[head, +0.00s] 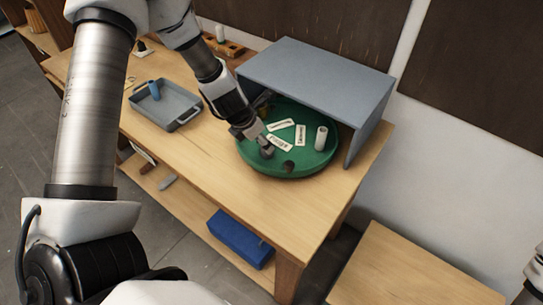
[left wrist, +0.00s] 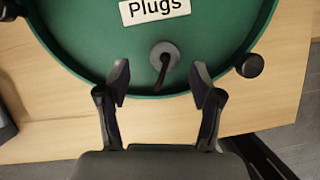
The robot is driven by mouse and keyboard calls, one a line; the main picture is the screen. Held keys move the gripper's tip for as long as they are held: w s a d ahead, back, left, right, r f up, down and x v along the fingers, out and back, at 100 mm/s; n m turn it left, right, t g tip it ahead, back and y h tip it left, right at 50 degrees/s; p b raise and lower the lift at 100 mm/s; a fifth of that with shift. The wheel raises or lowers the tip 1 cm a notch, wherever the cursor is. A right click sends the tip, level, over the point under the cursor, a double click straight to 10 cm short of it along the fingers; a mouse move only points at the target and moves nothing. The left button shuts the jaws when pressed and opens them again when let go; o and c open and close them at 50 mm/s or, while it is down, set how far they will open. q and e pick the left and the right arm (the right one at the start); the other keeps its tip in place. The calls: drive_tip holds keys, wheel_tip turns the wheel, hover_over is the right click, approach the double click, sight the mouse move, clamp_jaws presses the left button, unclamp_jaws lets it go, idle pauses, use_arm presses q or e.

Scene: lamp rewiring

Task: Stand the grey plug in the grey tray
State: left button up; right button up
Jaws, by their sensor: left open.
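The grey plug (left wrist: 163,52) stands on the green round tray near its rim, below the "Plugs" label, with a dark stem or cord towards my gripper. In the head view the plug (head: 267,152) is partly hidden by my left gripper. My left gripper (left wrist: 162,82) is open and empty, its fingertips on either side of the plug's near end and apart from it. In the head view my left gripper (head: 254,136) is low over the green tray. My right gripper is out of view.
The green round tray (head: 250,154) carries labels (head: 300,135), a white cylinder (head: 321,138) and a dark knob (head: 288,166) at its edge. A grey-blue shelf cover (head: 318,75) overhangs its back. Bare bench lies between the two trays. A blue box (head: 240,238) is below.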

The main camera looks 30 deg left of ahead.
use_arm(q)
drive_tip(key=b+x, duration=0.1)
drive_tip(key=x, duration=0.1)
drive_tip(key=b+x, duration=0.2)
drive_tip(key=x, duration=0.1)
drive_tip(key=shift+s+d+b, duration=0.1)
drive_tip(key=shift+d+b, duration=0.15)
drive_tip(key=shift+b, duration=0.05)
drive_tip(key=shift+d, duration=0.25)
drive_tip(key=shift+r, duration=0.2)
drive_tip(key=shift+a, duration=0.15)
drive_tip(key=shift+a+f, duration=0.1)
drive_tip(key=shift+a, duration=0.05)
drive_tip(key=c, duration=0.5)
drive_tip(key=shift+a, duration=0.1)
drive_tip(key=c, duration=0.6)
drive_tip(key=shift+c, duration=0.7)
drive_tip(key=shift+d, duration=0.25)
clamp_jaws()
